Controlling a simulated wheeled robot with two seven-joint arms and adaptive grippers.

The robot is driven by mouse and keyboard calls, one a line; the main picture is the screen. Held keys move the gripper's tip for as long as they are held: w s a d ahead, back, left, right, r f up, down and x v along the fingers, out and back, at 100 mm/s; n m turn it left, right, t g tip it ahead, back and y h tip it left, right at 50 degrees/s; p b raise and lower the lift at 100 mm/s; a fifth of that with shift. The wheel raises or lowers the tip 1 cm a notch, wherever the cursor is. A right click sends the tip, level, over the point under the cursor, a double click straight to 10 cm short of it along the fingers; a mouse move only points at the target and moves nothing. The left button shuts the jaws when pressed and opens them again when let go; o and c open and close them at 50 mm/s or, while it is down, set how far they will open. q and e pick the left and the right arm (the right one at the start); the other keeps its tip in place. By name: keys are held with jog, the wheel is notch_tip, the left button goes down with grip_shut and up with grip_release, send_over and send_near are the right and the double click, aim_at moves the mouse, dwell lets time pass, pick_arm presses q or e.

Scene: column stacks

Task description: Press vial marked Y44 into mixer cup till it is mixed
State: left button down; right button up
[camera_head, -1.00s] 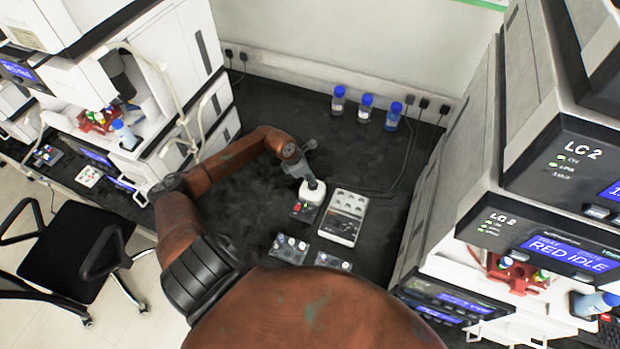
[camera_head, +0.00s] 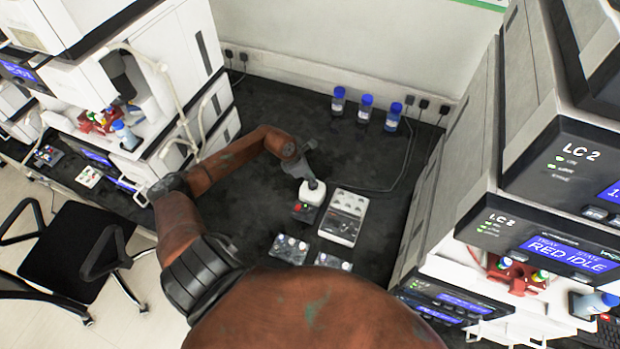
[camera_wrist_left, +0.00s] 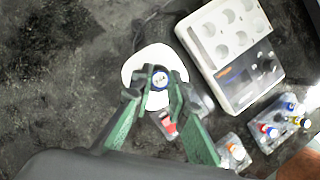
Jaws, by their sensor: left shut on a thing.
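The mixer (camera_head: 311,197) is a small device with a white rounded top and a dark front with red on it. Its white top (camera_wrist_left: 146,58) also shows in the wrist view. My left gripper (camera_head: 314,184) points down over the mixer cup. In the wrist view my left gripper (camera_wrist_left: 158,90) is shut on a vial (camera_wrist_left: 160,79) with a blue-rimmed, pale top bearing a small mark, too small to read surely. The vial stands over the white top; its lower end and the cup opening are hidden, so I cannot tell how deep it sits. My right gripper is out of view.
A white block with round wells (camera_head: 348,207) stands right beside the mixer. Two small clear racks with vials, one left (camera_head: 289,248) and one right (camera_head: 332,262), lie nearer. Blue-capped bottles (camera_head: 365,107) stand by the back wall. Instrument stacks flank the dark bench; its left part is clear.

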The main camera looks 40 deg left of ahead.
pick_arm(q)
jog(key=shift+r+p, duration=1.5)
jog(key=shift+r, duration=1.35)
